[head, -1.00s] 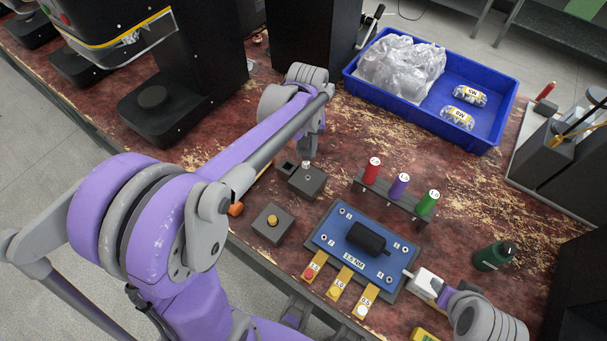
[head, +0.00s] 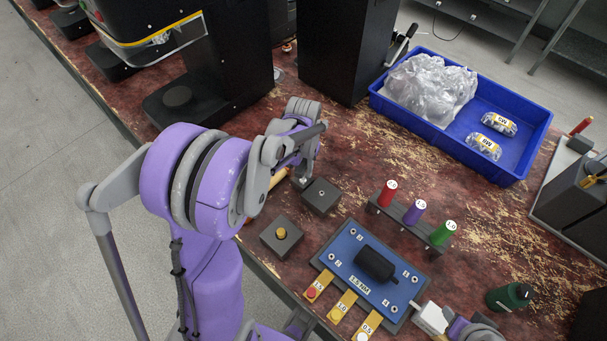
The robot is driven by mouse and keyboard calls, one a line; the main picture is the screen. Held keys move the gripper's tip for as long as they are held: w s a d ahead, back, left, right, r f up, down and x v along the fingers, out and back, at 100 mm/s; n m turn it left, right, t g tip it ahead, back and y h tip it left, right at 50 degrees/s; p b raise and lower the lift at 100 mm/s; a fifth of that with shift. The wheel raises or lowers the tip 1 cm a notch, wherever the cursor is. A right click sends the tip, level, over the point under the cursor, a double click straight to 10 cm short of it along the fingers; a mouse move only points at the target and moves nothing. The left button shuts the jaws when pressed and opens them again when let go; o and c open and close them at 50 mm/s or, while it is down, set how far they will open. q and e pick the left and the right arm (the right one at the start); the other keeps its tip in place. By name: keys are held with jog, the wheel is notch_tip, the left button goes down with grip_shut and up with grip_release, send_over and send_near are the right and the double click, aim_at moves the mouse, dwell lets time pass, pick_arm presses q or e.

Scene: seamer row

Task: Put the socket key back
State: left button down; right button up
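My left gripper (head: 303,181) points down at the left edge of a dark block (head: 322,197) with a small hole in its top. Its fingers are small and partly hidden by my arm, so their opening is unclear. An orange-tan bar or handle (head: 279,178) shows partly behind my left arm; I cannot tell if it is the socket key or if the gripper touches it.
A dark block with a yellow button (head: 282,234) stands near the front edge. A rack (head: 405,213) holds red, purple and green cylinders. Yellow tags (head: 342,307) line the board's front. A blue crate (head: 425,128) is behind, a green bottle (head: 510,296) at right.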

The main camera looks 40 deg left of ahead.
pick_arm(q)
jog(key=shift+s+f, duration=0.1)
jog(key=shift+f, duration=0.75)
pick_arm(e)
jog(key=shift+s+f, duration=0.2)
jog(key=shift+f, duration=0.4)
pick_arm(q)
jog(key=shift+a, duration=0.1)
pick_arm(e)
jog(key=shift+s, duration=0.1)
pick_arm(q)
jog(key=shift+r, duration=0.1)
pick_arm(e)
jog(key=shift+r, duration=0.1)
pick_arm(q)
jog(key=shift+f+b, duration=0.3)
jog(key=shift+b, duration=0.05)
pick_arm(e)
jog(key=shift+f, duration=0.25)
pick_arm(q)
jog(key=c, duration=0.7)
grip_release()
jog(key=shift+r, duration=0.1)
jog(key=shift+o, duration=0.5)
pick_arm(e)
jog(key=shift+r, duration=0.1)
